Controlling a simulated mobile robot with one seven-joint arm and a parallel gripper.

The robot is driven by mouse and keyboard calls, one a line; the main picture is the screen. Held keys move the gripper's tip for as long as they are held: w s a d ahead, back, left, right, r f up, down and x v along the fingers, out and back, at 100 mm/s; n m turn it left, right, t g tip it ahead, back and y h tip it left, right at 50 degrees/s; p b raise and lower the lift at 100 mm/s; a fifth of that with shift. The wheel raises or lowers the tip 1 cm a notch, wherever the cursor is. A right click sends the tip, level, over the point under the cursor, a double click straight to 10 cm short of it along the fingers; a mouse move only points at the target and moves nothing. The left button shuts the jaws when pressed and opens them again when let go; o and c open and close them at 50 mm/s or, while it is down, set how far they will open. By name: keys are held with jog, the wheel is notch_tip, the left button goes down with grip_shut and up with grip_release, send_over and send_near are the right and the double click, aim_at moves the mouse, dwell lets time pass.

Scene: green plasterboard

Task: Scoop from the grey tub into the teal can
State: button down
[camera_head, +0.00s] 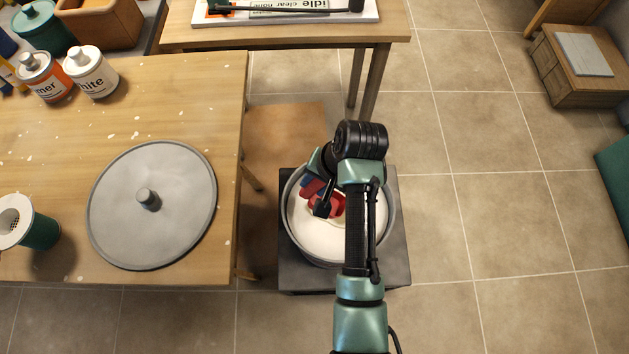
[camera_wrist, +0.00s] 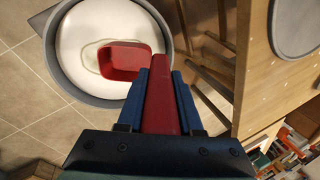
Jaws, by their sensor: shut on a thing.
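The grey tub (camera_head: 287,222) holds white material (camera_head: 315,238) and stands on a dark block beside the table. It also shows in the wrist view (camera_wrist: 52,60). My gripper (camera_head: 314,188) is over the tub, its blue fingers (camera_wrist: 160,78) shut on the handle of a red scoop (camera_wrist: 125,58). The scoop's bowl is inside the tub's rim, at the white material, with a rounded mark around it. How deep it sits I cannot tell. The teal can (camera_head: 42,234) stands upright at the table's left front, with a white perforated piece (camera_head: 14,222) at its top.
A round grey lid (camera_head: 170,235) with a knob lies on the wooden table (camera_head: 200,90). Paint tins (camera_head: 92,72) stand at the back left. A second table (camera_head: 290,38) is behind. The table edge lies between tub and can.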

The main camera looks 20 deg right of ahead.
aim_at(315, 198)
jog(key=shift+f+b, duration=3.9)
jog(key=shift+b, duration=0.2)
notch_tip(315, 198, down, 4)
jog(key=shift+f+b, duration=0.25)
jog(key=shift+b, duration=0.7)
jog(key=shift+r, duration=0.1)
notch_tip(315, 198, up, 13)
jog(key=g+h+p, duration=0.2)
jog(key=p, duration=1.3)
jog(key=shift+h, duration=0.3)
